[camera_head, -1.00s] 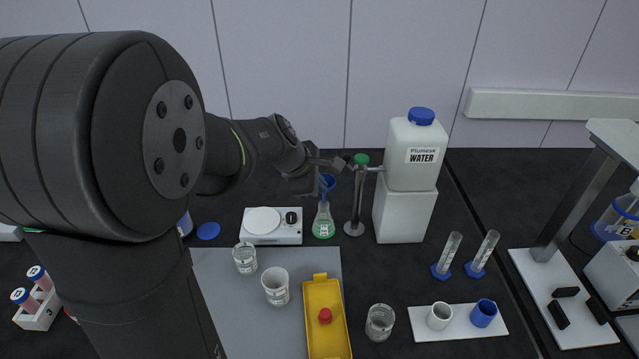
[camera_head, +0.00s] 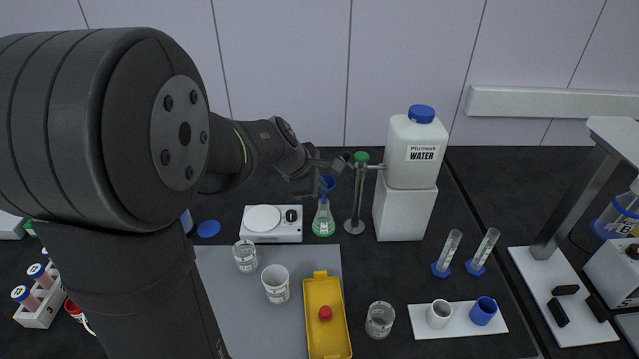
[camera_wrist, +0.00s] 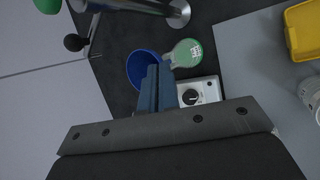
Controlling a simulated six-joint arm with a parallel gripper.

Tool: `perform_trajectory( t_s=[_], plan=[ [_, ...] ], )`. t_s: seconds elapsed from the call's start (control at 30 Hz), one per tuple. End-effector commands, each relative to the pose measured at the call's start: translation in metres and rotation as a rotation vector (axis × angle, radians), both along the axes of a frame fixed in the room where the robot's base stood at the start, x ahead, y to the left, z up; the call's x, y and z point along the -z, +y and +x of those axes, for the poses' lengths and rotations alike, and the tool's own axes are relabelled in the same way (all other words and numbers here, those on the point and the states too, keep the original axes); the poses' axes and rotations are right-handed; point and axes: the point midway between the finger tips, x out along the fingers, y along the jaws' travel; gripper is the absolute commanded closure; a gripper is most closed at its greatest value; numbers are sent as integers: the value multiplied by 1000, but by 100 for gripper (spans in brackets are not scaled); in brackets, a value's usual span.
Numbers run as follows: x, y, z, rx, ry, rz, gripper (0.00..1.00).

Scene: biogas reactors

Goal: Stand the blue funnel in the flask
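The blue funnel (camera_head: 327,184) is directly above the conical flask (camera_head: 324,222), which holds green liquid and stands on the dark bench. Its stem lines up with the flask's neck and appears to reach into it; the exact depth is too small to tell. My gripper (camera_head: 322,166) is at the funnel's top. In the wrist view my gripper's fingers (camera_wrist: 158,82) are close together on the rim of the funnel (camera_wrist: 138,66), pinching it. The flask (camera_wrist: 188,52) shows just beyond the funnel there.
A stand with a green top (camera_head: 360,159) is close to the right of the flask, before the water container (camera_head: 412,152). A white scale (camera_head: 285,235) is close on the left. A yellow tray (camera_head: 316,340) and several beakers lie nearer the front.

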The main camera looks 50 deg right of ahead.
Motion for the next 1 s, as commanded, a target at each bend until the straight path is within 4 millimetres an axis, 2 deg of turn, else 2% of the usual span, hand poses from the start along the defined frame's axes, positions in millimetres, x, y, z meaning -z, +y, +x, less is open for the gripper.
perform_trajectory(
  t_s=[0.37,1.0],
  plan=[
    [1,0,0,0,0,1,100],
    [17,0,0,0,0,1,100]
  ],
)
